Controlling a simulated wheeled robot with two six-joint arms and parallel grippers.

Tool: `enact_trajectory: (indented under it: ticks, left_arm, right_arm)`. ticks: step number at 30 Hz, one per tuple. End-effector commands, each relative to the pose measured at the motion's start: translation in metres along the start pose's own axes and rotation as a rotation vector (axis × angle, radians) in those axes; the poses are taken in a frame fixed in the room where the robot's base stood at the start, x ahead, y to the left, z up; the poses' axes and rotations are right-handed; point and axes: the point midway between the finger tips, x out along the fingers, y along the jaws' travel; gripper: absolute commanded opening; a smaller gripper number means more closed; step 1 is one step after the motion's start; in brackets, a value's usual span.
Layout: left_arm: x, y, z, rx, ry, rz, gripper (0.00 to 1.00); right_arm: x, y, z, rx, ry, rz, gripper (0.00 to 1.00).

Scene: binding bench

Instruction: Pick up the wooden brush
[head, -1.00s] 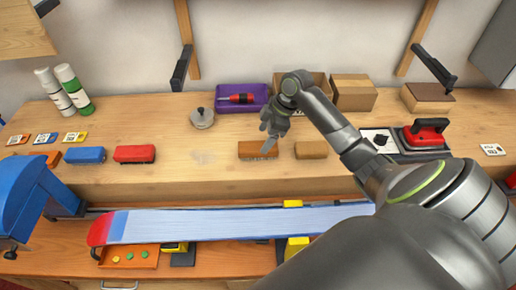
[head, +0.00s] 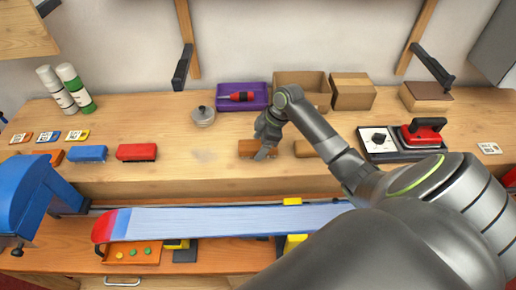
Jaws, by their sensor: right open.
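A brown block (head: 248,147), which looks like the wooden brush, lies on the bench top near its front edge. My right gripper (head: 262,151) is open, with its fingers right at the block and covering part of its right half. I cannot tell whether the fingers touch it. A second, lighter brown block (head: 305,148) lies just to the right, partly behind my arm. My left gripper does not show.
A red brush (head: 137,152) and a blue brush (head: 87,153) lie to the left. A purple tray (head: 226,104), a round metal tin (head: 202,116) and cardboard boxes (head: 352,93) stand behind. A red iron (head: 423,132) is at right. A ski (head: 215,222) lies in front, below the bench top.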

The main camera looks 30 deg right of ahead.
Motion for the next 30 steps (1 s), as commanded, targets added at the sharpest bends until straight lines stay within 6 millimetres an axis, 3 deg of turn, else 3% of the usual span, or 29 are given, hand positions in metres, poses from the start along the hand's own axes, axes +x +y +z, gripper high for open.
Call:
enact_trajectory:
  ticks: [10, 22, 30]
  left_arm:
    - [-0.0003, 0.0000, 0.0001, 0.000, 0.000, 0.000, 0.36]
    - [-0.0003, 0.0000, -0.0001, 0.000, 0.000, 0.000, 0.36]
    - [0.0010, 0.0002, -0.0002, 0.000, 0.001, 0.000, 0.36]
  right_arm:
    - [0.0014, -0.0001, 0.0006, 0.000, 0.000, 0.000, 0.73]
    - [0.0012, 0.0000, 0.0006, 0.001, 0.000, 0.000, 0.22]
    - [-0.0018, 0.0005, -0.0008, -0.001, 0.001, 0.002, 0.22]
